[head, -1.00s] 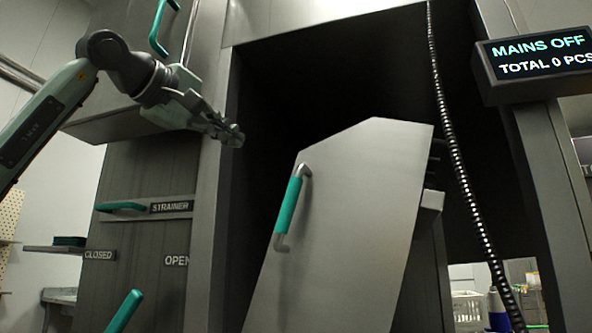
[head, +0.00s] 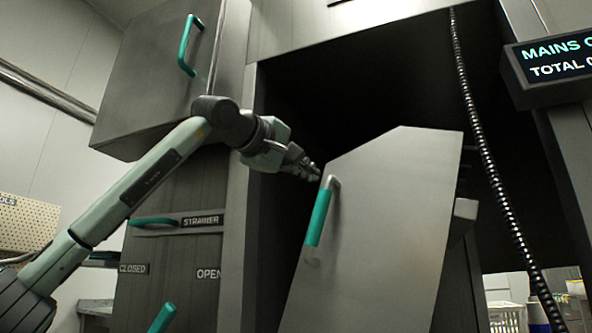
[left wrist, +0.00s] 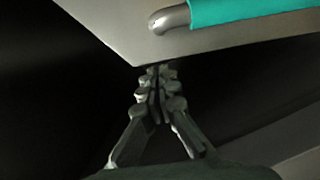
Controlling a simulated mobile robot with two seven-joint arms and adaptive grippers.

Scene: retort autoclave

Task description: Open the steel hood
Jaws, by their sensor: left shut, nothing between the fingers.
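The steel hood (head: 385,220) appears to be the grey panel with a cut-off upper corner, standing tilted in front of a dark opening in the head view. A green bar handle (head: 319,217) with steel ends runs along its left edge. My left gripper (head: 314,174) is shut and empty, by the hood's upper left edge near the handle's top end. In the left wrist view, the closed fingertips (left wrist: 158,74) are close to the hood's edge (left wrist: 130,30), with the handle (left wrist: 235,10) above and to the right. I cannot tell whether the fingertips touch the edge. My right gripper is out of view.
A steel box (head: 150,85) with a green handle (head: 187,45) is at the upper left. A strainer lever (head: 155,221) is below it. A coiled cable (head: 487,150) hangs right of the hood, and a display (head: 555,68) is at the upper right.

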